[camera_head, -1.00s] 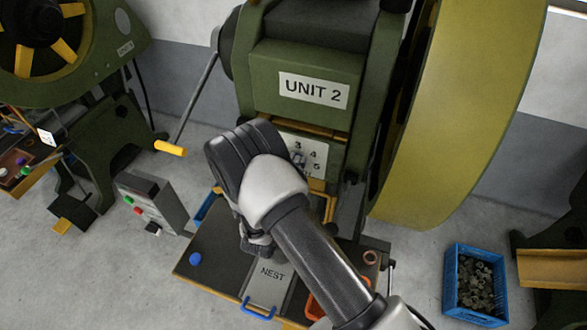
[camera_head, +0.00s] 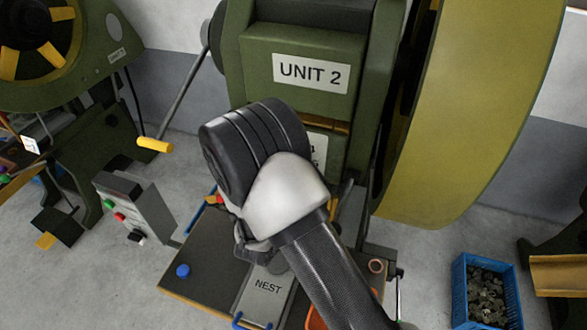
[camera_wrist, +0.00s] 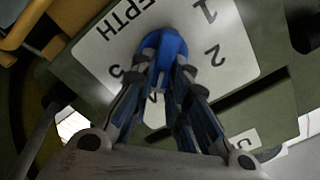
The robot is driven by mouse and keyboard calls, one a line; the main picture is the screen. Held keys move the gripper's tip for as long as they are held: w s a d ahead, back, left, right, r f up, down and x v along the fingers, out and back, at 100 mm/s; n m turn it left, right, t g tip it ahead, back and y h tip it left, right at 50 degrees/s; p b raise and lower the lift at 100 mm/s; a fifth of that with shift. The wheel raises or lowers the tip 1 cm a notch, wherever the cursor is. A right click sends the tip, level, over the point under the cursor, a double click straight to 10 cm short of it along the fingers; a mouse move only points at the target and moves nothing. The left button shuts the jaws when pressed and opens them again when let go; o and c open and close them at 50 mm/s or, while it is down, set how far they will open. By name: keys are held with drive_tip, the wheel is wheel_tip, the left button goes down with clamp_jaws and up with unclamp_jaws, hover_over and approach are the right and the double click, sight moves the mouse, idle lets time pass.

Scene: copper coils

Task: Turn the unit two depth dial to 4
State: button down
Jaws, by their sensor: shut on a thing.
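Unit two is the green press (camera_head: 290,40) with the "UNIT 2" label. Its white depth plate (camera_wrist: 225,25) fills much of the wrist view and appears upside down, with "EPTH", 1, 2 and 5 readable. The blue depth dial (camera_wrist: 168,43) sits on this plate. My gripper (camera_wrist: 164,74) is closed around the dial, one finger on each side. The fingers cover part of the dial, so I cannot tell which number it points to. In the head view my wrist hides the dial and most of the plate (camera_head: 318,150).
Below the plate is a dark table with a "NEST" block (camera_head: 266,288) and a blue button (camera_head: 182,271). A grey control box (camera_head: 133,212) stands at left, with a yellow-handled lever (camera_head: 155,145) above it. A large yellow-green wheel (camera_head: 455,110) borders the right. A blue crate (camera_head: 487,290) holds metal parts.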

idle(0.4)
drive_tip(key=c, duration=1.6)
unclamp_jaws()
drive_tip(key=shift+o, duration=0.2)
drive_tip(key=v, duration=1.2)
